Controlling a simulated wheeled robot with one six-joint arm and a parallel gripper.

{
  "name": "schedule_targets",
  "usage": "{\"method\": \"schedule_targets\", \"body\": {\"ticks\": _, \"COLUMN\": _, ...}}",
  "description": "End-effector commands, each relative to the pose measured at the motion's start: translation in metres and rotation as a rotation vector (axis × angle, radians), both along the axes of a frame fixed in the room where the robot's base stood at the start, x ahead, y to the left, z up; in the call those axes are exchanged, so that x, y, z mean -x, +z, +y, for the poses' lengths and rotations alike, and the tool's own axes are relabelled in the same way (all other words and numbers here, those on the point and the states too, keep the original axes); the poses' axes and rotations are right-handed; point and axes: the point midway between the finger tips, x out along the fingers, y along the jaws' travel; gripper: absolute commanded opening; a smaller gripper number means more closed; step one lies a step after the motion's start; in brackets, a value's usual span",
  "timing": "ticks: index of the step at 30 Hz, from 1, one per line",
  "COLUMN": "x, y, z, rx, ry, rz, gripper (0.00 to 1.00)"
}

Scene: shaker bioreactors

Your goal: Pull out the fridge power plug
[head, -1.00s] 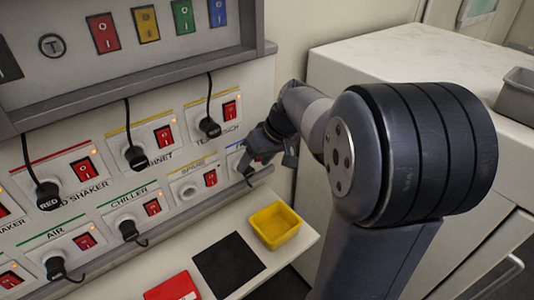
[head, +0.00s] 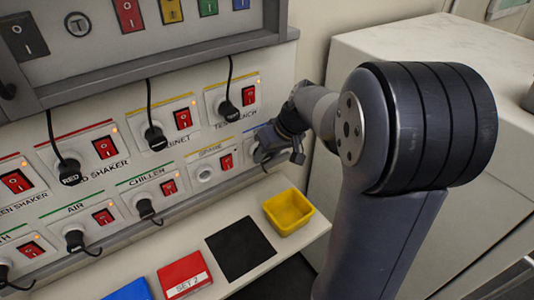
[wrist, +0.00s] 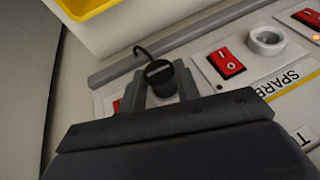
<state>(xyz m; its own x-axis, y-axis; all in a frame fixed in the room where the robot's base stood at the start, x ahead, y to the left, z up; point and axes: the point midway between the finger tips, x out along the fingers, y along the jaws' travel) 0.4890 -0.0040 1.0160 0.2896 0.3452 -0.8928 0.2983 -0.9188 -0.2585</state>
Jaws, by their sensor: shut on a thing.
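The black fridge plug (wrist: 160,76) shows in the wrist view between my fingers, its thin cord looping off the top. It is at the end socket beside the one marked SPARE. My gripper (head: 262,152) is shut on it at the lower right of the socket panel. I cannot tell whether its pins are still in the socket, as my fingers and wrist cover the join. In the head view my gripper hides most of the plug and the label there. A sliver of a red switch (wrist: 117,105) shows beside my fingers in the wrist view.
The empty SPARE socket (head: 205,175) is just left of my gripper. Other black plugs, such as CHILLER (head: 145,208), hang nearby with cords. A yellow tray (head: 289,212) and black mat (head: 240,249) are on the shelf below. A white counter (head: 420,45) stands right.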

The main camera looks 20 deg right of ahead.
Motion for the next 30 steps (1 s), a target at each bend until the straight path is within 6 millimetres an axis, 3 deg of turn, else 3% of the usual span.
{"method": "schedule_targets", "body": {"ticks": 7, "x": 0.0, "y": 0.0, "z": 0.0, "rx": 0.0, "ry": 0.0, "rz": 0.0, "gripper": 0.06}}
{"method": "schedule_targets", "body": {"ticks": 30, "x": 0.013, "y": 0.0, "z": -0.005, "rx": 0.001, "ry": -0.001, "rz": -0.001, "gripper": 0.06}}
